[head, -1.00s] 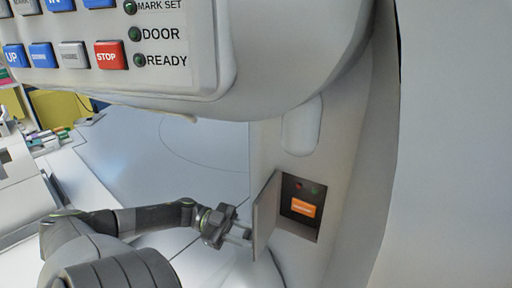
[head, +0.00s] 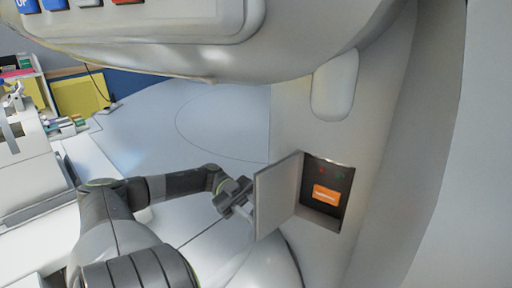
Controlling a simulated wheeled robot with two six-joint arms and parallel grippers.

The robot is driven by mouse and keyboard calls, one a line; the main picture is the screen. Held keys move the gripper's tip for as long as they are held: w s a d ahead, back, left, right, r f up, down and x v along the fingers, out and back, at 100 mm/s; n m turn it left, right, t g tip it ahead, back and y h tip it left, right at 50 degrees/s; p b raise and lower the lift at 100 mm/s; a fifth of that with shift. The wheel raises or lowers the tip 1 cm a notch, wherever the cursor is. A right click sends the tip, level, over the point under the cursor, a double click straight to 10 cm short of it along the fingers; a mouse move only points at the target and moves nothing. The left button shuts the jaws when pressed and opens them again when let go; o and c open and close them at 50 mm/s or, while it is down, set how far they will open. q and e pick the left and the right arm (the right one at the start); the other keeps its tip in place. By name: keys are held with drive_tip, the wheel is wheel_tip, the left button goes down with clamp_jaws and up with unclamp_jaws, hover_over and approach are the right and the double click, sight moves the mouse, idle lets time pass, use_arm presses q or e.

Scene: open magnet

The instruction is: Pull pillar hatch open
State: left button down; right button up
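The pillar hatch (head: 278,192) is a small pale door on the side of the white pillar (head: 345,118). It stands swung open, hinged beside a dark recess (head: 337,178) with an orange button (head: 325,194) and small red and green lights. My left gripper (head: 244,204) is at the hatch's outer left side, close to its free edge. The fingertips are partly hidden by the door, so I cannot tell whether they touch or grip it. My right gripper is not in view.
A rounded white housing with a button panel (head: 130,22) overhangs the pillar. White floor (head: 215,125) lies open behind my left arm. White benches and shelves with small items (head: 60,128) stand at the far left.

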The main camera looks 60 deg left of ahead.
use_arm(q)
drive_tip(key=c, duration=1.1)
unclamp_jaws()
drive_tip(key=shift+a, duration=0.1)
drive_tip(key=s+a+b, duration=0.2)
drive_tip(key=a+b, duration=0.2)
drive_tip(key=a, duration=0.7)
drive_tip(key=shift+a, duration=0.35)
drive_tip(key=shift+w, duration=0.1)
drive_tip(key=shift+f, duration=0.1)
